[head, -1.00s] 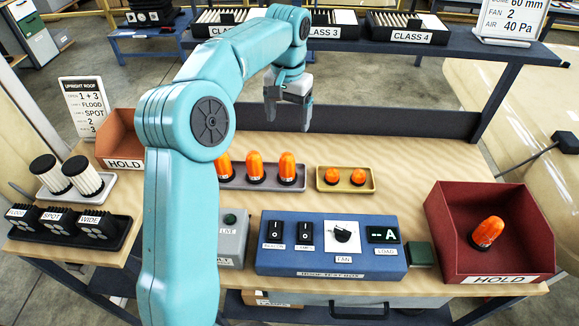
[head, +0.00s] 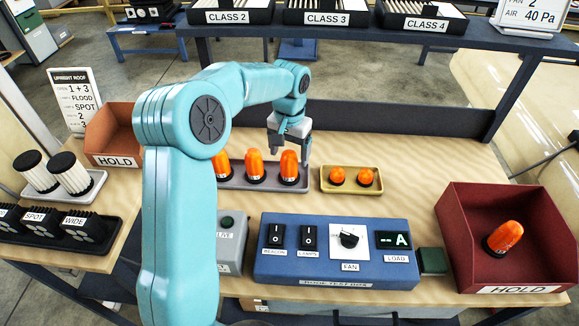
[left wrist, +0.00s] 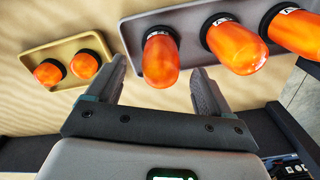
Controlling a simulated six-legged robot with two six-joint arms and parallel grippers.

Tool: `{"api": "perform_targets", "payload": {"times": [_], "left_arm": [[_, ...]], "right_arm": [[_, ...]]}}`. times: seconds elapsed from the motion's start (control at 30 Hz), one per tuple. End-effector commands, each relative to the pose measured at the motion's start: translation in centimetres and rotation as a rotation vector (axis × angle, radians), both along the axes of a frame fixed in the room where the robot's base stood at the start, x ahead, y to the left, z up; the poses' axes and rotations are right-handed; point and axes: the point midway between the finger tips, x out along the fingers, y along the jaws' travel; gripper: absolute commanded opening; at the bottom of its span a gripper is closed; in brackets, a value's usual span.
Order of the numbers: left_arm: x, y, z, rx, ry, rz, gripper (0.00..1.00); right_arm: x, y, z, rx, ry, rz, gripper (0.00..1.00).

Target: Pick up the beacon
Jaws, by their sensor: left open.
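Three tall orange beacons with black bases stand upright in a row on a grey tray (head: 235,183): left (head: 221,166), middle (head: 254,165) and right (head: 289,166). My left gripper (head: 289,152) is open and empty, pointing down just behind and above the right beacon. In the left wrist view its two fingers (left wrist: 158,78) frame the nearest beacon (left wrist: 160,60), with no clear contact. Another orange beacon (head: 505,236) lies tilted in the dark red HOLD bin (head: 458,235). My right gripper is not in view.
A yellow tray (head: 351,188) with two small orange domes (head: 337,176) is right of the grey tray. A blue test box (head: 335,272) with switches stands in front. An orange-brown HOLD bin (head: 112,135) is at left. The table's back right is clear.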

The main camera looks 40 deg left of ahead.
Motion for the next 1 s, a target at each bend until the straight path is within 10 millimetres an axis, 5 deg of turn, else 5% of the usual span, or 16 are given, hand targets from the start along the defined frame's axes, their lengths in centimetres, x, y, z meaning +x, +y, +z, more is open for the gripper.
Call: {"api": "perform_targets", "payload": {"times": [0.3, 0.57, 0.6, 0.8, 1.0], "left_arm": [[0.1, 0.1, -4.6, -0.002, 0.005, 0.0, 0.81], [0.2, 0.2, -5.1, -0.001, 0.002, 0.0, 0.81], [0.2, 0.2, -5.1, -0.001, 0.002, 0.0, 0.78], [0.2, 0.2, -5.1, -0.001, 0.002, 0.0, 0.15], [0.2, 0.2, -5.0, 0.0, 0.001, 0.0, 0.15]], "right_arm": [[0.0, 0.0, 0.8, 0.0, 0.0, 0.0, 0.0], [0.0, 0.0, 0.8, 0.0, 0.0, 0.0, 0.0], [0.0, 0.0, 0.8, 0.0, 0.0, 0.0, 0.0], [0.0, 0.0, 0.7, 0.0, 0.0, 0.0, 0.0], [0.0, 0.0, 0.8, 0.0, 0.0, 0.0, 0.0]]}}
